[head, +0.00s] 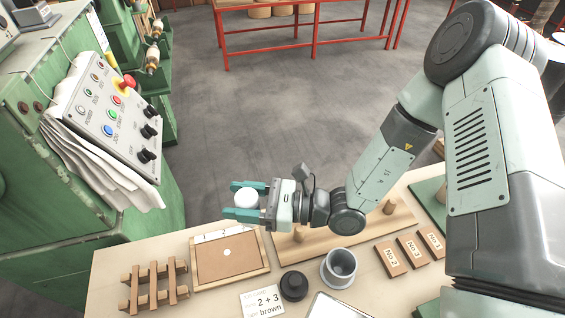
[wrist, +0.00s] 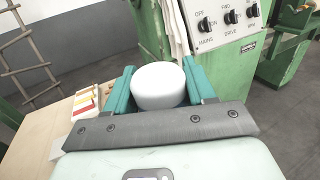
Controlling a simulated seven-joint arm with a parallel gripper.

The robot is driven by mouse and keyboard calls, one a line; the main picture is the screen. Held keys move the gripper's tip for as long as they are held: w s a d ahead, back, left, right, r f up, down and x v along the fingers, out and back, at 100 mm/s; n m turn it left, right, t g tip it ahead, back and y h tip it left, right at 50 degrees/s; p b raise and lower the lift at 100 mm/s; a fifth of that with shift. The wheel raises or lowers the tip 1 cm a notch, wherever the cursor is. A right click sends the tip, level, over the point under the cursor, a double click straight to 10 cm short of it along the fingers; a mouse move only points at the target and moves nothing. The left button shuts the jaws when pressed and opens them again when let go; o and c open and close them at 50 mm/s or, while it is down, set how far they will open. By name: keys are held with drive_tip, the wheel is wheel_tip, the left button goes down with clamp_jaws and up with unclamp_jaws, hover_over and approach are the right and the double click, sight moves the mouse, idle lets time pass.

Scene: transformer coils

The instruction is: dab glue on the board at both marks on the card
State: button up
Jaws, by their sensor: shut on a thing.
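My gripper (head: 248,204) is shut on a white round object (head: 245,197), perhaps the glue container. In the wrist view the white object (wrist: 158,86) sits between the teal fingers. It is held above the table's back edge, beyond the board. The brown board (head: 205,270) lies in a light wooden frame, with a numbered white strip (head: 222,233) along its back edge. A "2" is readable there; the other numbers are unclear. One white round spot (head: 227,253) shows on the board, below the 2. The card (head: 263,302) reads "2 + 3" and "brown".
A wooden lattice (head: 153,286) stands left of the board. A black round piece (head: 293,285) and a grey cup (head: 340,268) stand to its right. Blocks labelled No 2 (head: 388,259), No 3 (head: 412,250) and No 1 (head: 432,241) lie farther right. A green control cabinet (head: 60,190) is at left.

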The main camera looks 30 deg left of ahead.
sight(246, 226)
wheel_tip(246, 226, down, 6)
drive_tip(key=s, duration=0.2)
drive_tip(key=shift+s+a+n+g, duration=0.15)
drive_tip(key=shift+a+n+g, duration=0.15)
drive_tip(key=shift+a, duration=0.05)
drive_tip(key=shift+f, duration=0.45)
idle(1.0)
idle(0.4)
drive_tip(key=shift+r, duration=2.55)
